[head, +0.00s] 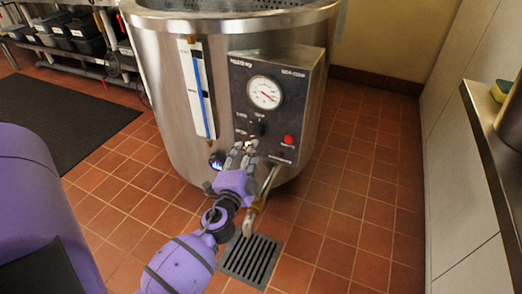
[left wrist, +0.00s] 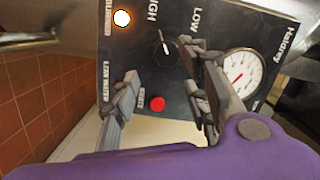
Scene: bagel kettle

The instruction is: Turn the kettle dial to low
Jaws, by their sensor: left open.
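The steel kettle (head: 180,90) stands ahead with a dark control panel (head: 300,85) on its front. The black kettle dial (head: 257,129) is low on the panel, below the round gauge (head: 264,93). It also shows in the left wrist view (left wrist: 165,46), with a white pointer mark near the HIGH and LOW lettering; I cannot tell its exact setting. My left gripper (head: 243,150) is open in front of the panel, just below the dial. In the left wrist view its fingers (left wrist: 165,88) are spread, with the dial showing in the gap beyond the tips. Contact is not visible.
A red button (head: 288,139) sits right of the dial, close to the gripper. A drain pipe (head: 262,195) comes out below the panel above a floor grate (head: 250,260). A counter (head: 490,150) runs along the right. A black mat (head: 60,112) lies at left.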

